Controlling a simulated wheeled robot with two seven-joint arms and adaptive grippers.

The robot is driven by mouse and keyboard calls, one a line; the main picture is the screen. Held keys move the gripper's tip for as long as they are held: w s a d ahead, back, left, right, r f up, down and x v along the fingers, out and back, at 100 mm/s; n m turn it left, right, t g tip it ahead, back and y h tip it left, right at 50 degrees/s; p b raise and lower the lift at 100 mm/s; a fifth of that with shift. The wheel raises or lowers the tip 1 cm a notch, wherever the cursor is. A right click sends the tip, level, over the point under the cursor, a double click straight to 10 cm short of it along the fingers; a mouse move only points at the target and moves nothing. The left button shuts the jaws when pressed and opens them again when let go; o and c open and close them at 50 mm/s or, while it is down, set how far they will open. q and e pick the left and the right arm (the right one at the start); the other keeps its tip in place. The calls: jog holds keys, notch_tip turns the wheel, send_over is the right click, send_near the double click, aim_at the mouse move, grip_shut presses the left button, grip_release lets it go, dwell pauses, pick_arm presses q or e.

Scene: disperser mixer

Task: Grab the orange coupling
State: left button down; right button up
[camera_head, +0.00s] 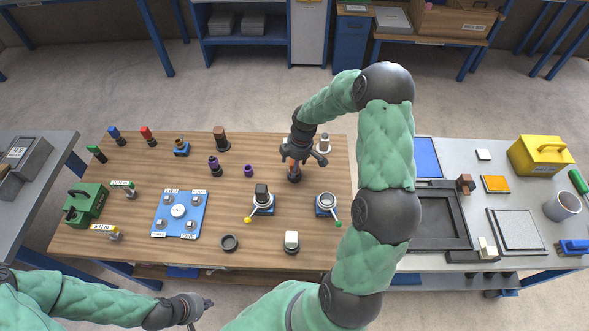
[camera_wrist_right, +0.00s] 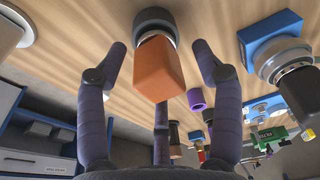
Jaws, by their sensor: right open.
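The orange coupling (camera_wrist_right: 160,72) is a block-shaped piece on a round dark-and-grey base (camera_wrist_right: 154,22) on the wooden table. In the head view the orange coupling (camera_head: 293,163) shows just under my right gripper (camera_head: 303,157), partly hidden by it. In the right wrist view my right gripper (camera_wrist_right: 160,60) is open, with its fingers spread on both sides of the coupling and gaps between. My left gripper (camera_head: 195,306) is low in the head view, in front of the table and far from the coupling; its finger opening is unclear.
A white-topped part (camera_head: 323,143) stands close right of my right gripper. Two blue-based round fixtures (camera_head: 262,203) (camera_head: 326,203) stand nearer the front. A brown-topped part (camera_head: 220,140) and purple pieces (camera_head: 248,170) are to the left. The grey table (camera_head: 450,148) is at the right.

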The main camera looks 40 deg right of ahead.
notch_tip(320, 180, down, 2)
jog(key=shift+w+a, duration=0.1)
jog(key=shift+a, duration=0.05)
jog(key=shift+r, duration=0.1)
jog(key=c, duration=1.3)
